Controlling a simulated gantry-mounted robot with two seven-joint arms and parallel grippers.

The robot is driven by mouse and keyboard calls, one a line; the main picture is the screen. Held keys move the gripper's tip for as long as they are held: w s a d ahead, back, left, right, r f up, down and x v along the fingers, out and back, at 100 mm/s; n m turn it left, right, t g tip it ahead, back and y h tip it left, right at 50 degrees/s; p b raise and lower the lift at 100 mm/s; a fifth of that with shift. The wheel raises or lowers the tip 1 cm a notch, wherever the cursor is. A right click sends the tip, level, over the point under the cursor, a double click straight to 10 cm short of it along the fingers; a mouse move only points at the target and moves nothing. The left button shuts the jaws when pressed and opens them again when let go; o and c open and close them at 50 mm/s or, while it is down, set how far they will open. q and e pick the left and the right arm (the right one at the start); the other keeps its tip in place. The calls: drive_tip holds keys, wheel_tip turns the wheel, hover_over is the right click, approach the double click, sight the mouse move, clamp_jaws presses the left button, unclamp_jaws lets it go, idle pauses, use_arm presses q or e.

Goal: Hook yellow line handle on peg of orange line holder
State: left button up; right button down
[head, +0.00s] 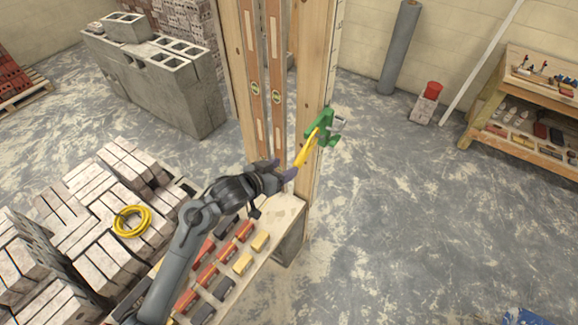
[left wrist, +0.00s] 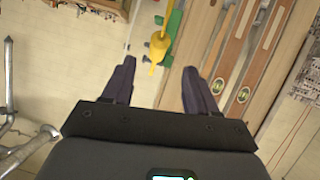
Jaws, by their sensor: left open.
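A yellow line handle (head: 306,149) hangs at a green line holder (head: 326,129) on the wooden post; no orange holder is clear to me. In the left wrist view the yellow handle (left wrist: 158,46) stands in front of the green holder (left wrist: 173,25); whether it is hooked on a peg I cannot tell. My left gripper (head: 288,171) is just below and left of the handle in the head view. Its two dark fingers (left wrist: 159,68) are open, with the handle's lower end showing between their tips, not gripped. My right gripper is out of view.
Two long wooden levels (head: 275,85) stand against the post (head: 312,60). A low bench (head: 285,212) with several tools and blocks lies under my left arm. Brick stacks (head: 90,205) with a yellow coil (head: 132,221) stand at left.

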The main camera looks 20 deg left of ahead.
sight(306, 152)
use_arm(q)
drive_tip(key=x, duration=1.1)
drive_tip(key=shift+r+p, duration=0.25)
drive_tip(key=shift+p, duration=0.15)
drive_tip(key=c, duration=1)
drive_tip(key=shift+c, duration=0.2)
drive_tip(key=shift+w, duration=0.2)
drive_tip(key=shift+w+d+r, duration=0.1)
drive_tip(key=shift+w+d, duration=0.05)
drive_tip(key=shift+w, duration=0.4)
